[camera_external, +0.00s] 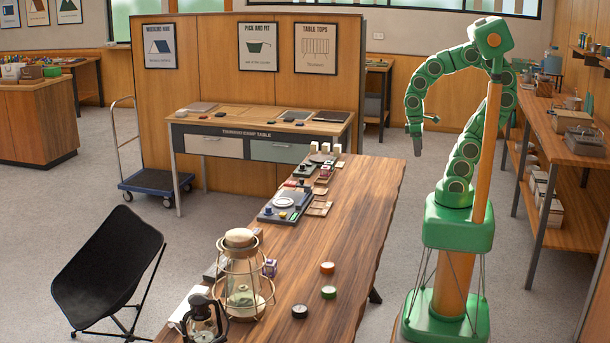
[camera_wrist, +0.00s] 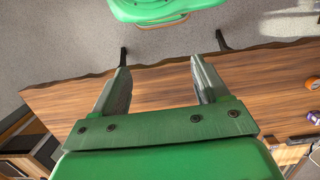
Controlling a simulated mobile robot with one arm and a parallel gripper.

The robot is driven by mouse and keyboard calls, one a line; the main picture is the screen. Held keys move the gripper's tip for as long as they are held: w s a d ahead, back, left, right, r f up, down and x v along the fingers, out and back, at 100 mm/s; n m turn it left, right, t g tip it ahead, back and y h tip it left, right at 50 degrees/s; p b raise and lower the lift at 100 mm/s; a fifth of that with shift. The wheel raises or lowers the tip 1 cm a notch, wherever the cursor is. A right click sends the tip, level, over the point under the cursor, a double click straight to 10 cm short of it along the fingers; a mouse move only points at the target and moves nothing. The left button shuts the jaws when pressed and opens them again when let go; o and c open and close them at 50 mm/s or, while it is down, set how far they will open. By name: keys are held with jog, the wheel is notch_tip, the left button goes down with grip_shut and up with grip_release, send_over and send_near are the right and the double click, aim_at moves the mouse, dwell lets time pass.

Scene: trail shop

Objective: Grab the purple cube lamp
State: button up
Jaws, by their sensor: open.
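The purple cube lamp (camera_external: 269,267) is a small purple cube on the long wooden table, just right of and partly behind the big wire-caged lantern in the external view. A small purple object at the right edge of the wrist view (camera_wrist: 312,116) looks like the same lamp, cut by the frame.
The caged lantern (camera_external: 241,275) and a dark lantern (camera_external: 203,320) crowd the lamp's left side. The table's middle (camera_external: 345,225) is mostly clear.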

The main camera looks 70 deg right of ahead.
jog(key=w+a+f+m+g+y, duration=0.1)
jog(key=w+a+m+y, duration=0.15)
jog(key=w+a, duration=0.8)
jog(key=w+a+f+m+y, duration=0.15)
jog(key=w+a+y, duration=0.4)
jog(key=a, duration=0.75)
jog(key=w+a+m+g+y, duration=0.1)
jog(key=w+a+m, duration=0.1)
jog(key=w+a, duration=0.9)
jog(key=w+a+f+m+y, duration=0.3)
jog(key=w+a+f+m, duration=0.35)
jog(key=a, duration=0.65)
jog(key=m+t+y, duration=0.1)
jog(key=m+t, duration=0.2)
jog(key=m, duration=0.1)
send_near(269, 262)
jog(key=shift+s+a+f, duration=0.1)
jog(key=shift+a+f, duration=0.1)
jog(key=shift+f, duration=0.2)
jog(key=shift+s+a+f, duration=0.1)
jog(key=shift+a+f, duration=0.1)
jog(key=shift+f, duration=0.2)
jog(key=shift+w+a+f+m+y, duration=0.2)
jog(key=shift+w+f+m+y, duration=0.1)
jog(key=shift+f+m, duration=0.1)
jog(key=shift+a+f, duration=0.1)
jog(key=shift+a, duration=0.15)
jog(key=shift+x, duration=3.6)
jog(key=shift+s+d+f, duration=0.1)
jog(key=shift+f, duration=0.05)
